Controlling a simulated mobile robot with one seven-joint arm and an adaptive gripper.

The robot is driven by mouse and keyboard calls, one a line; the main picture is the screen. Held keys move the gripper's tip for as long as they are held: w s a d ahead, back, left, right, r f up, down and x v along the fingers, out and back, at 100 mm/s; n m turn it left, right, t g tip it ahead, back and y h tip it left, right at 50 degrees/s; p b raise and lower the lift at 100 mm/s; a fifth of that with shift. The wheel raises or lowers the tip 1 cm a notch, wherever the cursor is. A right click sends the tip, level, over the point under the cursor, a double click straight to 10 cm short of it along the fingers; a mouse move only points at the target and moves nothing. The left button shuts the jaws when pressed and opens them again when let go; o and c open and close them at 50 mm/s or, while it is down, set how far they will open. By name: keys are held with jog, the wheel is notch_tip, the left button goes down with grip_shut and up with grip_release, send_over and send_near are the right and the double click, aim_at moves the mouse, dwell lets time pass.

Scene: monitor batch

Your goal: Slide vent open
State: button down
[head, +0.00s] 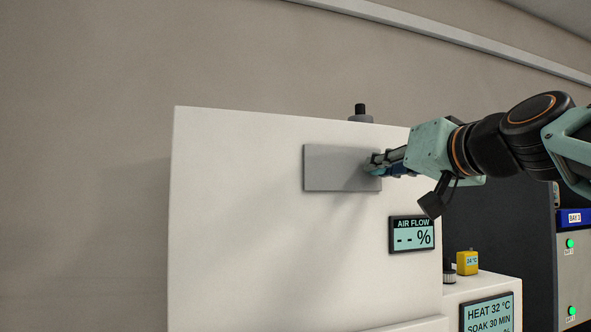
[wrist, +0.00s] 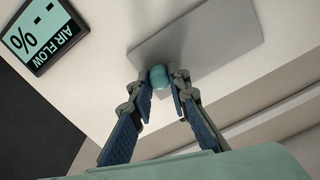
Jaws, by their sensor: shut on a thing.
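The vent's grey rectangular plate (head: 335,168) is on the upper front of a white cabinet (head: 240,230). In the wrist view the plate (wrist: 215,40) lies just beyond my fingertips. A small round teal knob (wrist: 158,76) is at the plate's edge, between my fingertips. My gripper (head: 374,165) reaches in from the right at the plate's right end. In the wrist view my gripper (wrist: 165,85) is shut on the knob, one finger on each side. The knob is mostly hidden by my fingers in the head view. Any opening behind the plate is hidden.
An AIR FLOW display (head: 412,234) reading "-- %" is below the plate to the right. A black knob (head: 360,111) stands on top of the cabinet. A yellow block (head: 467,262) and a HEAT display (head: 488,313) are at lower right. The cabinet front left of the plate is clear.

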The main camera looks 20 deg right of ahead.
jog(key=shift+r, duration=0.1)
jog(key=c, duration=1.8)
grip_release()
jog(key=s, duration=1.2)
jog(key=shift+d, duration=0.2)
